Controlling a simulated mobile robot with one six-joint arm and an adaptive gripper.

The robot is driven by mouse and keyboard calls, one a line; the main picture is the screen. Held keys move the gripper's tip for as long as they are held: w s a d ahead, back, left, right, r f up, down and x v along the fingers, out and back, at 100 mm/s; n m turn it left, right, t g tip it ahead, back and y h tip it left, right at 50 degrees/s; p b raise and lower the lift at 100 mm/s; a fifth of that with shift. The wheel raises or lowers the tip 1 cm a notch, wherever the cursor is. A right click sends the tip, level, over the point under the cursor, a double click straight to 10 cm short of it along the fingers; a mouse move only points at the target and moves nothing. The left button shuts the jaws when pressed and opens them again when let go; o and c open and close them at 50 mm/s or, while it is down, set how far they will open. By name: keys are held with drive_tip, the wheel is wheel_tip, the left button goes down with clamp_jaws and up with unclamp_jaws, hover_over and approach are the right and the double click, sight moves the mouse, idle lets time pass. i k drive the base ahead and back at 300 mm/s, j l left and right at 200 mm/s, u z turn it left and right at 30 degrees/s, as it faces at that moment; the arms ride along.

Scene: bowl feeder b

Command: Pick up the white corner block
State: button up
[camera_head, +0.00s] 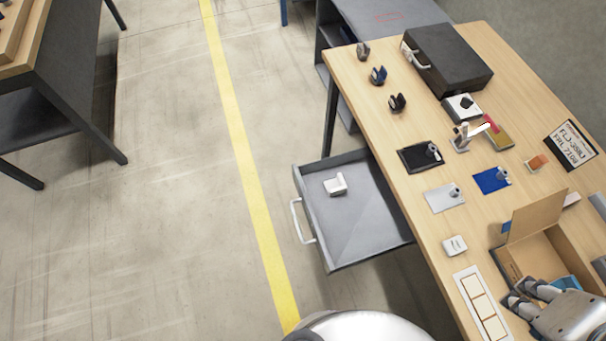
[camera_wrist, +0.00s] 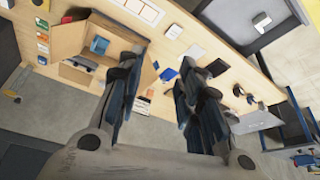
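The white corner block (camera_head: 335,184) lies in the open grey drawer (camera_head: 375,223), toward the drawer's back left in the head view. It is a small L-shaped piece with one raised side. In the wrist view it shows small at the upper right (camera_wrist: 262,20), inside the drawer (camera_wrist: 290,12). My gripper (camera_head: 519,294) is at the lower right of the head view, above the table beside the open cardboard box, far from the block. In the wrist view its two fingers (camera_wrist: 161,65) are spread, with nothing between them.
The wooden table (camera_head: 405,215) holds a black case (camera_head: 450,60), coloured plates with small parts, a small white piece (camera_head: 455,245), a long white panel (camera_head: 481,303) and the cardboard box (camera_head: 540,215) with raised flaps. The drawer sticks out over open floor (camera_head: 150,200).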

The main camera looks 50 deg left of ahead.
sight(335, 185)
drive_tip(key=u, duration=1.65)
drive_tip(key=z, duration=0.4)
drive_tip(key=i+j+z, duration=0.2)
drive_tip(key=j, duration=0.3)
drive_tip(key=i+j+z, duration=0.2)
drive_tip(key=j, duration=0.3)
drive_tip(key=j+z, duration=0.2)
drive_tip(key=j, duration=0.3)
drive_tip(key=i+j+z, duration=0.2)
drive_tip(key=j, duration=0.4)
drive_tip(key=k+l, duration=0.05)
